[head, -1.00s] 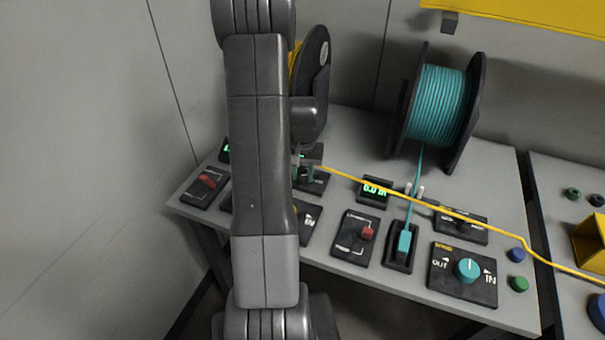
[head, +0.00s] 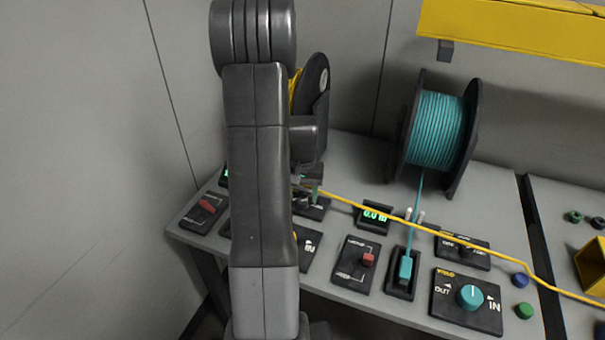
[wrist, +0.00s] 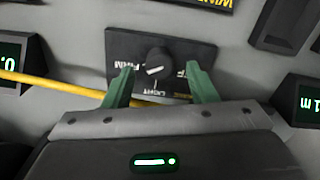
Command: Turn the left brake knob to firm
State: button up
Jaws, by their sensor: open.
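The left brake knob (wrist: 158,62) is black with a white pointer line, on a dark plate (wrist: 120,45) whose upside-down labels read FIRM, LIGHT and, partly hidden, OFF. The pointer slants, with its lower-left end toward the FIRM side; I cannot tell its exact setting. My gripper (wrist: 158,72) is open, its green fingers on either side of the knob with gaps to it. In the head view my gripper (head: 314,188) is low over the plate, and my arm hides much of that area.
A yellow strand (wrist: 45,86) runs by the left finger; it also crosses the panel in the head view (head: 450,234). A teal spool (head: 437,130) stands at the back. A red-knobbed switch (head: 368,259) and a teal dial (head: 470,296) sit to the right.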

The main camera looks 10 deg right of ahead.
aim_at(303, 201)
notch_tip(303, 201, up, 12)
dwell(0.3)
jog(key=shift+f, duration=0.15)
notch_tip(303, 201, down, 14)
jog(key=shift+r, duration=0.1)
dwell(0.6)
jog(key=shift+r, duration=0.1)
